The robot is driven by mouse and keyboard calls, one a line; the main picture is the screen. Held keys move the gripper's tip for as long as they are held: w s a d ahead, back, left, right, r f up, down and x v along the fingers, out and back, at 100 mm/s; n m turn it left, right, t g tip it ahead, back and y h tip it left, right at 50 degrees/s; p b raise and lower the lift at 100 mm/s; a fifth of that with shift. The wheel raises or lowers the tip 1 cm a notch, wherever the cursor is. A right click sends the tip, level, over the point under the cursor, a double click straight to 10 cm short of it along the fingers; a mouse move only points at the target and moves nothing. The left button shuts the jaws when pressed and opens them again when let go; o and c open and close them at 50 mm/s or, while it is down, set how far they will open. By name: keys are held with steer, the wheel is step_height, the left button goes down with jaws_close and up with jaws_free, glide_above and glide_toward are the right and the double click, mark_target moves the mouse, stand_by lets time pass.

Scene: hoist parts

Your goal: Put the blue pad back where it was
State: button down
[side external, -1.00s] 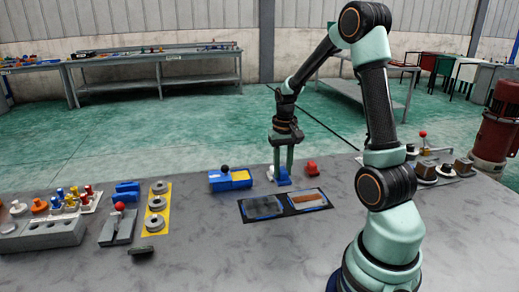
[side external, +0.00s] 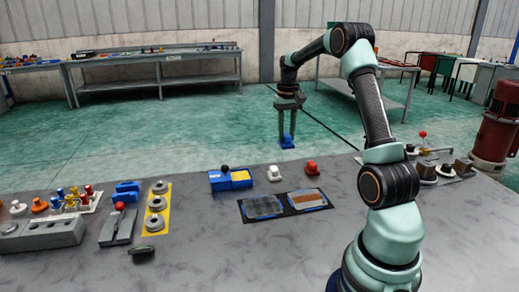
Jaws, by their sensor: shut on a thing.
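The blue pad (side external: 287,141) is small and held between the fingertips of my gripper (side external: 288,130). My gripper points down and is shut on the pad, well above the table. Below it on the table stand a white piece (side external: 274,174) and a red piece (side external: 311,168) of similar size, with a bare gap between them. The pad's exact shape is too small to tell.
A black mat (side external: 242,213) with two framed panels lies in front of the gap. A yellow plate (side external: 166,190) with grey rings stands further left. The front middle of the table is clear.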

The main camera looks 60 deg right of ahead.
steer(key=d+r, duration=0.5)
steer(key=d, duration=0.2)
step_height(320, 180, down, 20)
steer(key=shift+s+d, duration=0.1)
steer(key=shift+s, duration=0.05)
steer(key=shift+f, duration=0.15)
stand_by(0.3)
steer(key=c, duration=0.6)
jaws_free()
